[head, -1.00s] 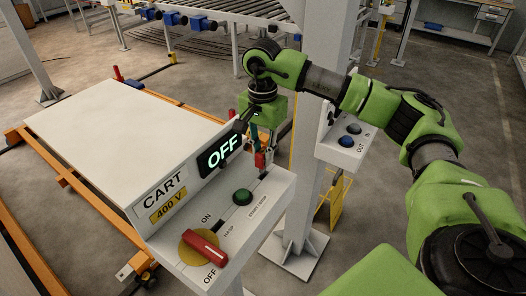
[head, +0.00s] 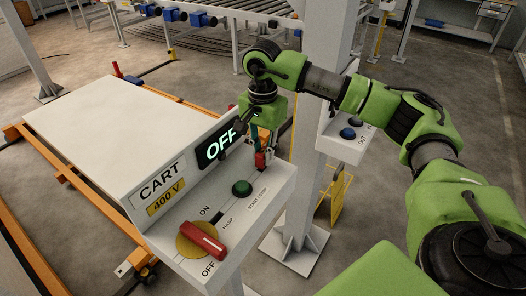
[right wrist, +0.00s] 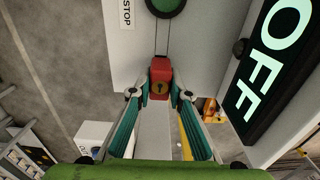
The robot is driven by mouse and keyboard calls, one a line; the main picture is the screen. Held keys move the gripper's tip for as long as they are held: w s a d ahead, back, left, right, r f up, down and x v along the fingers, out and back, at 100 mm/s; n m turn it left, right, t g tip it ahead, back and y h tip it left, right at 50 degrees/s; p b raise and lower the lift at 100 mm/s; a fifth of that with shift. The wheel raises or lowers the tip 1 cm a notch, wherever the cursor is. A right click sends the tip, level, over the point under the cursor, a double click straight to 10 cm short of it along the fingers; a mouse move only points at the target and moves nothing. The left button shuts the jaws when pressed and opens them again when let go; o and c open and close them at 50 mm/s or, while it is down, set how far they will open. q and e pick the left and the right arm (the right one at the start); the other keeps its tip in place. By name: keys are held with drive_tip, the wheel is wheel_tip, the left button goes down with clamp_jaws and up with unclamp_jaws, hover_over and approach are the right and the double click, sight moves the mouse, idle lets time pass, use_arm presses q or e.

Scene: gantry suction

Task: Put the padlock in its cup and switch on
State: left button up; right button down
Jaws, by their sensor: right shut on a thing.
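My right gripper (head: 264,150) is shut on the red padlock (right wrist: 160,78) at the far end of the control box. The padlock shows small in the head view (head: 260,160). In the right wrist view its body, with a dark keyhole, sits between the fingertips (right wrist: 160,92), and two thin parallel lines run from it towards the green button (right wrist: 166,4). The rotary switch has a red handle (head: 202,240) on a yellow disc, between the ON and OFF marks. The display (head: 220,147) reads OFF. My left gripper is not in view.
The grey control box (head: 262,205) carries the green start/stop button (head: 241,188) and a HASP label. A white-topped cart (head: 115,125) on orange rails lies left.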

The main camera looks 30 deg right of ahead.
drive_tip(key=shift+f+b, duration=0.4)
drive_tip(key=shift+f, duration=0.25)
drive_tip(key=c, duration=1.8)
unclamp_jaws()
drive_tip(key=shift+r, duration=0.15)
wheel_tip(320, 180, up, 12)
